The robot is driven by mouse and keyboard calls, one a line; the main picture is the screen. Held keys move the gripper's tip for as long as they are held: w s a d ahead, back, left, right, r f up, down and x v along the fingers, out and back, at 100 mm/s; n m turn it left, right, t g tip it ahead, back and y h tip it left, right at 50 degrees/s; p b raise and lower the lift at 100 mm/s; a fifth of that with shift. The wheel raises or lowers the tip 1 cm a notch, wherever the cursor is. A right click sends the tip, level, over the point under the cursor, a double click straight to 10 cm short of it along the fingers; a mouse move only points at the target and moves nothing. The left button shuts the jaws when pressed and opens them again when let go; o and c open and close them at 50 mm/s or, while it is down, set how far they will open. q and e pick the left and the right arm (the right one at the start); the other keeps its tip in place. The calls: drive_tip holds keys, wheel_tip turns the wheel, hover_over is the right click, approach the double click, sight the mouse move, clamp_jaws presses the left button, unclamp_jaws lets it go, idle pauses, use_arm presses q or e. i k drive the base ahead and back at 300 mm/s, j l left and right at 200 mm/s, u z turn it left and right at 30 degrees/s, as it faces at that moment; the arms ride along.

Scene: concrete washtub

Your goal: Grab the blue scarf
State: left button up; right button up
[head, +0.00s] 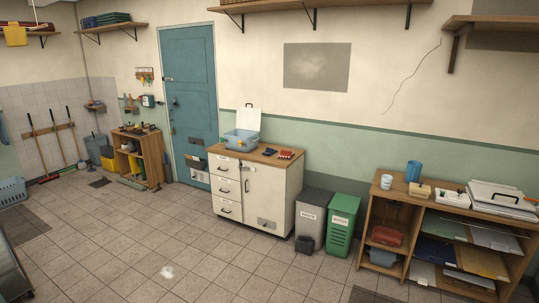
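No blue scarf can be clearly made out in the head view. A small blue thing that looks like hanging cloth (3,130) is cut off by the left edge, and I cannot tell if it is the scarf. A small dark blue item (270,152) lies on the white cabinet, too small to identify. Blue and green folded or stacked items (105,19) sit on a high wall shelf at the upper left. Neither of my grippers is in view.
The tiled floor (130,235) is mostly clear.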

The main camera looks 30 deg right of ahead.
sight(268, 152)
drive_tip(key=i+l+z, duration=0.25)
drive_tip(key=i, duration=0.3)
drive_tip(key=i+z, duration=0.2)
drive_tip(key=i, duration=1.05)
drive_tip(key=i+z, duration=0.2)
drive_tip(key=i, duration=1.1)
drive_tip(key=i+j+z, duration=0.1)
drive_tip(key=i+z, duration=0.3)
drive_tip(key=i+j+z, duration=0.6)
drive_tip(key=z, duration=0.15)
drive_tip(key=i+j+z, duration=0.4)
